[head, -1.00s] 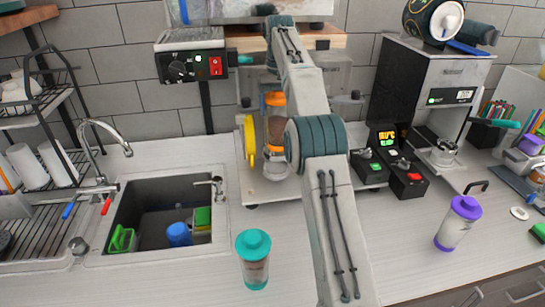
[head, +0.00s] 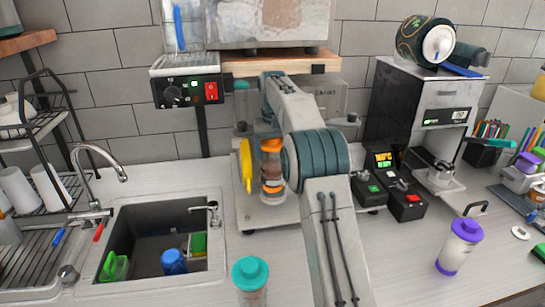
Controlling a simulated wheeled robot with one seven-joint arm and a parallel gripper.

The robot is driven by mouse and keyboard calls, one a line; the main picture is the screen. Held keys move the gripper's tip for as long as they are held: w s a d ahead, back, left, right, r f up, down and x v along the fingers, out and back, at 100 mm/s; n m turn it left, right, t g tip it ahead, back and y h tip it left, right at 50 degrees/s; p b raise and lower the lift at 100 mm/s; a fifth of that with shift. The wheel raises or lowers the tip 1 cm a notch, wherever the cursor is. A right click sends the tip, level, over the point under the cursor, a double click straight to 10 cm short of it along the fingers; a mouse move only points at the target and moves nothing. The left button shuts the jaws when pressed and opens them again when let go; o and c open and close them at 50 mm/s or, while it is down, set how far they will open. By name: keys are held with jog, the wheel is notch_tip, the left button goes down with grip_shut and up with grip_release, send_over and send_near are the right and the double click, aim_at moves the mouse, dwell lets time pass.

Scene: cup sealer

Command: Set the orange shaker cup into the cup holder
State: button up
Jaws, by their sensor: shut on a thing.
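The orange shaker cup (head: 271,165), clear with an orange lid, is upright in front of the sealing machine (head: 328,95) in the head view. My gripper (head: 269,129) is at its top, shut on it and largely hidden by my forearm. The cup's lower end is at the cup holder (head: 270,198) on the machine's base. I cannot tell whether it rests on the holder's bottom. My arm covers the right side of this area.
A yellow item (head: 246,165) stands just left of the cup. A teal-lidded shaker (head: 251,278) and a purple-lidded shaker (head: 459,246) stand on the counter. The sink (head: 155,240) is left; a coffee machine (head: 425,115) is right.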

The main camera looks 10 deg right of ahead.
jog(key=shift+f, duration=1)
jog(key=shift+f, duration=0.25)
jog(key=o, duration=1.7)
